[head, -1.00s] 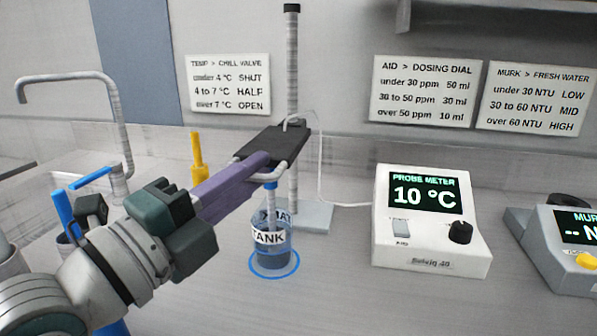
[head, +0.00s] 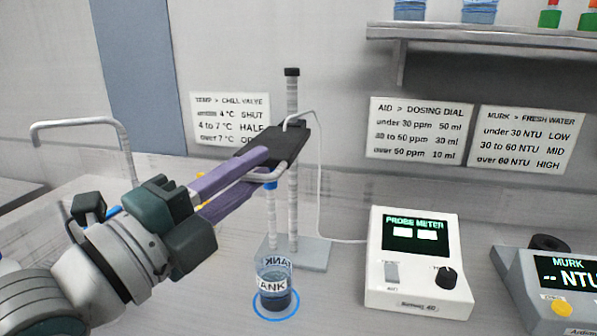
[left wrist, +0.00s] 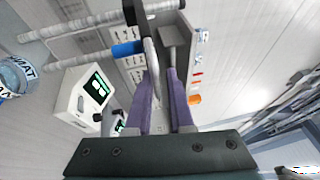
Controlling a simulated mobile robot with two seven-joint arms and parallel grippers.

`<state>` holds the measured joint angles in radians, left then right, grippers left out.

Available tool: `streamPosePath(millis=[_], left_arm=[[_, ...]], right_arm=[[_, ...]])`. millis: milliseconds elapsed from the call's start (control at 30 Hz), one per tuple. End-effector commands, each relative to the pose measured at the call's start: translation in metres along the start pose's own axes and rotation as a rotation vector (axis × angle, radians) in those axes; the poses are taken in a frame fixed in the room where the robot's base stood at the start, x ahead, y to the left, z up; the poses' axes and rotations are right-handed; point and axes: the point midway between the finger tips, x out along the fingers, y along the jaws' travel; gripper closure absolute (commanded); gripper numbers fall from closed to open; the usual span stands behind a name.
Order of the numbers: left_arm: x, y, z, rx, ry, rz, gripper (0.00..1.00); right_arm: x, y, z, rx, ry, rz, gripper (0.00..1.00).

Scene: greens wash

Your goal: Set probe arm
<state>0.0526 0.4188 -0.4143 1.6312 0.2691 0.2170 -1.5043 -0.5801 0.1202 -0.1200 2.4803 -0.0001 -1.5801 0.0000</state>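The black probe arm (head: 285,143) sits on an upright post, with a pale grey handle loop (head: 268,177) at its front. A blue-topped probe (head: 269,215) hangs from it, its lower end just above the TANK beaker (head: 274,285). The beaker stands inside a blue ring on the counter. My left gripper (head: 262,170) has its purple fingers apart at the handle. In the left wrist view a gap shows between the fingers (left wrist: 163,85), close by the loop; contact is unclear. My right gripper is out of view.
A murk meter (head: 560,290) stands at the right. A shelf (head: 480,36) with jars runs along the top right wall. A sink tap (head: 85,125) is at the left, behind my arm. The counter front between beaker and probe meter is clear.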

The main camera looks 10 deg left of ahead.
Motion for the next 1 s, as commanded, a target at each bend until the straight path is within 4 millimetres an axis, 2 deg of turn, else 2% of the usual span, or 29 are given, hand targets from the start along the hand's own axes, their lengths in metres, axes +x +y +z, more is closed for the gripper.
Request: streamPosePath(millis=[33,233,567,667,1000], left_arm=[[0.002,-0.006,0.000,0.001,0.001,-0.014,0.80],[0.001,-0.004,0.000,0.000,0.000,-0.009,0.58],[-0.004,-0.001,0.000,-0.001,0.000,-0.002,0.58],[-0.017,0.001,0.000,0.000,0.000,0.000,0.58],[-0.078,0.000,-0.001,0.000,0.001,0.000,0.58]], right_arm=[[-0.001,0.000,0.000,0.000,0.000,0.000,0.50],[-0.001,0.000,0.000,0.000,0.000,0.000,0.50],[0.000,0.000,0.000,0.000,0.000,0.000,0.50],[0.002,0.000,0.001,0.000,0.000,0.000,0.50],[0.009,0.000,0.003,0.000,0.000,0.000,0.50]])
